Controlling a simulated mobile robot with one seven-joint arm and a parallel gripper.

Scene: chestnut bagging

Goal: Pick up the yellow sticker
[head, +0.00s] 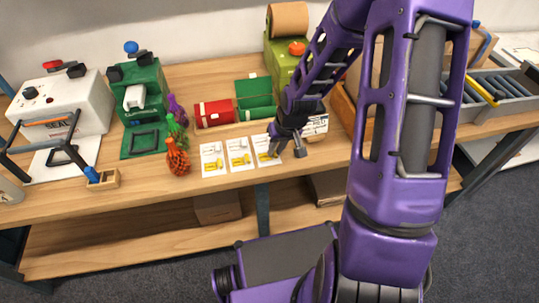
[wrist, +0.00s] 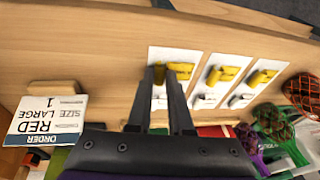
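Three white cards lie in a row near the table's front edge: a left card (head: 213,158), a middle card (head: 239,151) and a right card (head: 263,144). Each has a yellow patch that looks like a sticker. My gripper (head: 288,153) hangs by the right card in the head view. In the wrist view the fingers (wrist: 162,76) point at the nearest card's yellow sticker (wrist: 181,69) and partly cover it. A gap shows between the fingers, with nothing clearly held. Two more yellow stickers (wrist: 223,75) (wrist: 262,77) show to the right. Whether the fingertips touch the card is unclear.
An order card (wrist: 45,120) reads red, large, 1. Red (head: 178,158), green (head: 177,131) and purple (head: 176,108) net bags stand left of the cards. A white sealer (head: 62,107) stands far left.

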